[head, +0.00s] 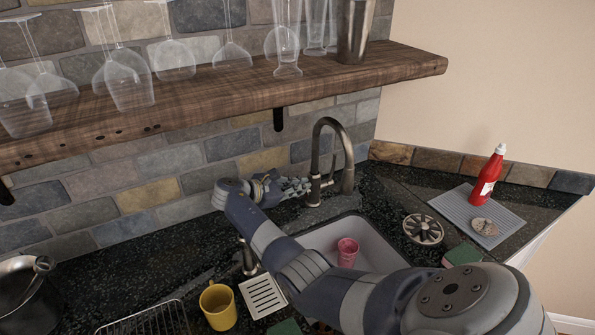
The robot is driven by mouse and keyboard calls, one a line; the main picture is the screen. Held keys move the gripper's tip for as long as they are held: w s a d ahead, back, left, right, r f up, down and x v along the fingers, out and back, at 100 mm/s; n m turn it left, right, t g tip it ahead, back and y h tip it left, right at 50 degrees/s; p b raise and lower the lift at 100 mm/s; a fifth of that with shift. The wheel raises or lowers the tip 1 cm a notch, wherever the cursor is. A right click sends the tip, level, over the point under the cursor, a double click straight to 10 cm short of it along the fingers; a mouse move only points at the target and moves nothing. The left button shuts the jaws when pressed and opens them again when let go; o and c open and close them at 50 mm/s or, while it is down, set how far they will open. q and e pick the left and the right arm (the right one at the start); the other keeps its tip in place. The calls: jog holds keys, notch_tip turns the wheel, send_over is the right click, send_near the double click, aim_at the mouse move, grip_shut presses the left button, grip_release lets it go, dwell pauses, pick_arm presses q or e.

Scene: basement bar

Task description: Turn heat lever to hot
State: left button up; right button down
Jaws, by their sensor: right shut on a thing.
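A metal tap (346,155) with a curved spout stands at the back of the sink (309,238). Its heat lever is on the left side of the tap body, largely hidden by my fingers. My right gripper (298,187) reaches over the sink from the lower right, its fingertips at the left side of the tap. It is shut on the heat lever, though the contact is small in the picture. Which way the lever is turned cannot be made out. My left gripper is not in view.
A pink cup (347,251) is in the sink. A yellow mug (217,307), a pot (22,290) and a wire rack (145,322) stand left. A red bottle (487,177) stands on a grey mat (462,203) at right.

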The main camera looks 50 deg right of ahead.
jog(key=c, duration=1.8)
grip_release()
jog(key=shift+o, duration=0.2)
jog(key=v, duration=1.2)
